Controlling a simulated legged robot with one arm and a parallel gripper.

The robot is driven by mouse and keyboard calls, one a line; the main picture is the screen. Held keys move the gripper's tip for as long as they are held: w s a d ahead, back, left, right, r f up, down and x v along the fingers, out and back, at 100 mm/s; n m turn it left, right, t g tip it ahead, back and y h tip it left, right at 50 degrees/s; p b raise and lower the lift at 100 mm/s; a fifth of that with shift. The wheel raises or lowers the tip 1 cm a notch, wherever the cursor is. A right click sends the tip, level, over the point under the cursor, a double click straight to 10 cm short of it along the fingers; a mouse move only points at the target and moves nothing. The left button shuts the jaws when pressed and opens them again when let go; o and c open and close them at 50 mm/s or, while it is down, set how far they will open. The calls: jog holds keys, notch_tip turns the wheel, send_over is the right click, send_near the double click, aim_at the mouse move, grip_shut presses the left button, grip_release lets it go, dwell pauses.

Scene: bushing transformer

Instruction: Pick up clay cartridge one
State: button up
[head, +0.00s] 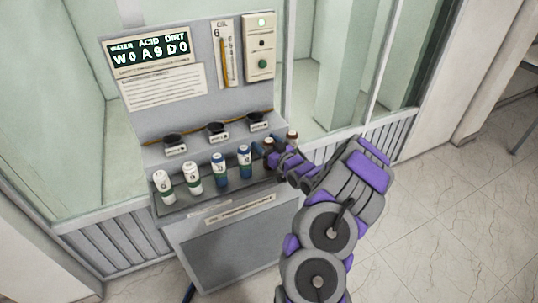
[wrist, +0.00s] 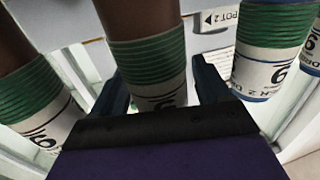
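Two brown-topped cartridges stand at the right end of a row in the console's tray. One brown cartridge (wrist: 145,50), with a green ribbed band and a white label, stands between the fingers of my gripper (wrist: 160,90) in the wrist view. The fingers are open around it, with a narrow gap visible at its right side. The other brown cartridge (head: 292,136) is at the row's far right end; in the wrist view a brown cartridge (wrist: 22,60) stands at the left. In the head view my gripper (head: 272,157) partly hides the nearer brown one. I cannot read which is number one.
White cartridges (head: 192,177) and blue cartridges (head: 219,170) stand in the same tray (head: 205,195), to the left of my gripper. Several black sockets (head: 217,131) sit behind on the grey console. A display panel (head: 151,48) rises above. Open tiled floor (head: 450,220) lies to the right.

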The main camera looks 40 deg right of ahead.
jog(key=c, duration=1.1)
jog(key=shift+c, duration=0.2)
